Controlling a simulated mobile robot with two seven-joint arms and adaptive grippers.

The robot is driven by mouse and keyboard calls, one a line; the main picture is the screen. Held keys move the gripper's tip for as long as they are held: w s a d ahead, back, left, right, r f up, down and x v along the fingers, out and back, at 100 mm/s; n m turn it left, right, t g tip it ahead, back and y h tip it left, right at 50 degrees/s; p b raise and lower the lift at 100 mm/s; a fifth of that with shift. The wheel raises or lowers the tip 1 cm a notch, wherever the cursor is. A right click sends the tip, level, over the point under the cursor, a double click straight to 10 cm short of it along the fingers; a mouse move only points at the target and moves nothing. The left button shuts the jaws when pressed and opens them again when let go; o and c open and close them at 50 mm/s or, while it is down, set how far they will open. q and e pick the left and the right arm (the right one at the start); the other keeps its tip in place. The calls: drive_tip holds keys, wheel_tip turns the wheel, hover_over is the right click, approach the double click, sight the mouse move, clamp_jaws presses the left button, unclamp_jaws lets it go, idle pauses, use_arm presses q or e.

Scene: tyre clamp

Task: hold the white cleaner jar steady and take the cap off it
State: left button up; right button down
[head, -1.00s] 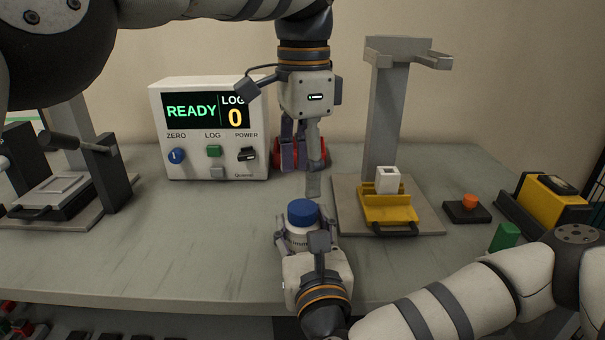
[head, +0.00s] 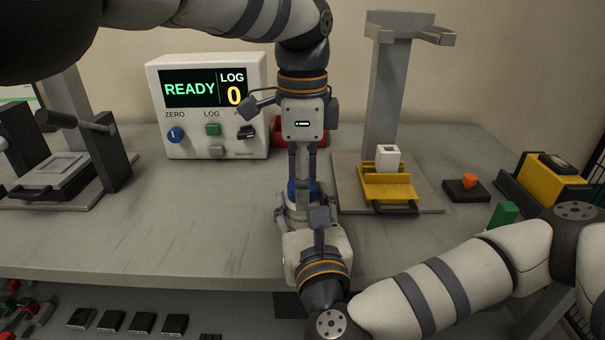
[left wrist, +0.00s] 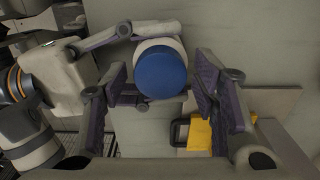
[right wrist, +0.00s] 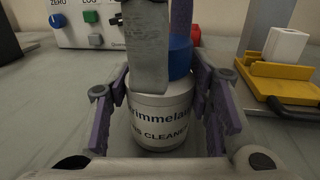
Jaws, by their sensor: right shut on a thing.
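The white cleaner jar (right wrist: 160,118) stands upright on the bench with its blue cap (left wrist: 160,73) on; the cap is partly hidden in the head view (head: 297,193). My right gripper (head: 300,215) is shut on the jar's body from the front, with its fingers on either side in the right wrist view (right wrist: 165,110). My left gripper (head: 303,178) points down over the cap. Its fingers are open on either side of the cap, with a gap visible on each side in the left wrist view (left wrist: 160,95).
A white meter box (head: 210,105) reading READY and LOG 0 stands behind left. A grey stand (head: 382,100) with a yellow holder (head: 388,186) and white block is to the right. A red object (head: 285,130) sits behind my left gripper. Bench left of the jar is clear.

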use_arm(q)
drive_tip(key=c, duration=0.9)
drive_tip(key=n, duration=0.6)
drive_tip(key=shift+n, duration=0.4)
drive_tip(key=o, duration=1.3)
drive_tip(key=shift+c, duration=0.2)
